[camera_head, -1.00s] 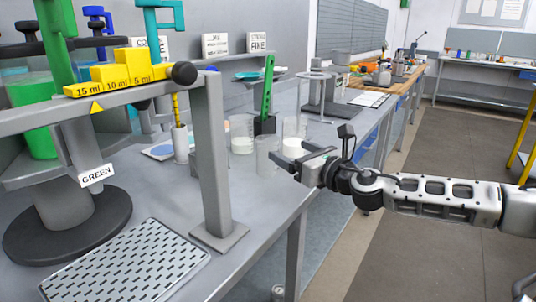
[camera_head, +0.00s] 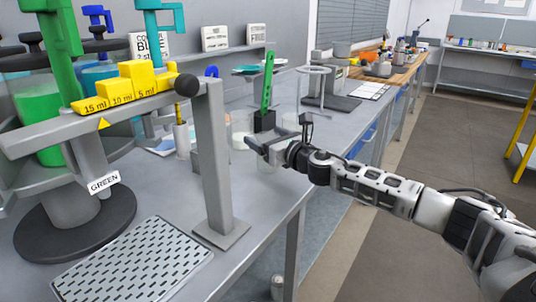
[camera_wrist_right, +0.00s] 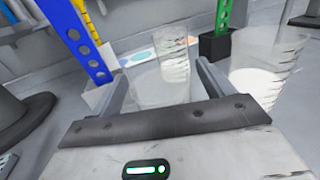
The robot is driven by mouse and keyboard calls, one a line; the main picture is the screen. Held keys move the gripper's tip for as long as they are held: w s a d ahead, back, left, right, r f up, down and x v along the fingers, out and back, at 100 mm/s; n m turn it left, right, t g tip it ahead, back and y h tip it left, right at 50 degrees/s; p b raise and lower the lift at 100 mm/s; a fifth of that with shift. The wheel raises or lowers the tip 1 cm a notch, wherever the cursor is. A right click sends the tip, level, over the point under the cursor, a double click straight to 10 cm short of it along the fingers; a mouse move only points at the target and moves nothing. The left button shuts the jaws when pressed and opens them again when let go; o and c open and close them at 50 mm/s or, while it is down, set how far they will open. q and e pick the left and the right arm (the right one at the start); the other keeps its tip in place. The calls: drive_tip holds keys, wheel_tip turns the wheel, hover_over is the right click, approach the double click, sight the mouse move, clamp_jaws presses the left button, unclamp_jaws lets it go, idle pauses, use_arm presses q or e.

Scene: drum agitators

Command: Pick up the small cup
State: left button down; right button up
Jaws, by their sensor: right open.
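A small clear cup (camera_wrist_right: 155,88) stands between the two fingers of my right gripper (camera_wrist_right: 165,78) in the wrist view. The fingers are apart, one on each side of the cup; I cannot tell whether they touch it. My left gripper is not in view.
A clear cup with white contents (camera_wrist_right: 268,68) stands close to the right finger. Another cup (camera_head: 240,133) stands behind the gripper. A green strip in a black block (camera_head: 265,118) is near. A grey post (camera_head: 212,150) stands to the left.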

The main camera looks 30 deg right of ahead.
drive_tip(key=c, duration=1.3)
